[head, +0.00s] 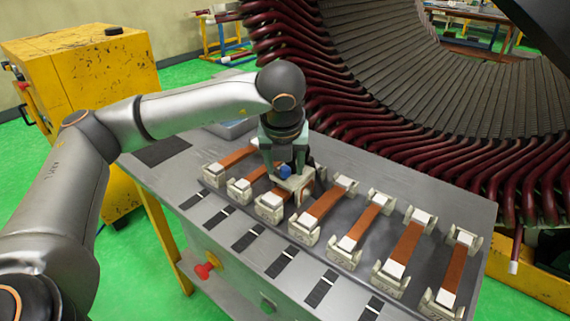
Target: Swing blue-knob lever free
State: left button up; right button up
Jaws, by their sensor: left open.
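A small blue knob (285,171) shows low between the fingers of my left gripper (285,172), above the row of clamps on the grey bench. My left gripper points down, is open, and has its fingers around or close beside the knob; whether they touch it I cannot tell. The knob's lever is mostly hidden by the gripper and a pale block (296,184) there. My right gripper is not in view.
Several pale clamps with copper-brown bars (408,243) stand in a row on the bench (215,225). A large stator with dark red coils (420,160) rises close behind. A red knob (204,270) sits on the bench front. A yellow cabinet (85,75) stands left.

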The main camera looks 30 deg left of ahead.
pick_arm(q)
grip_shut()
dwell(0.4)
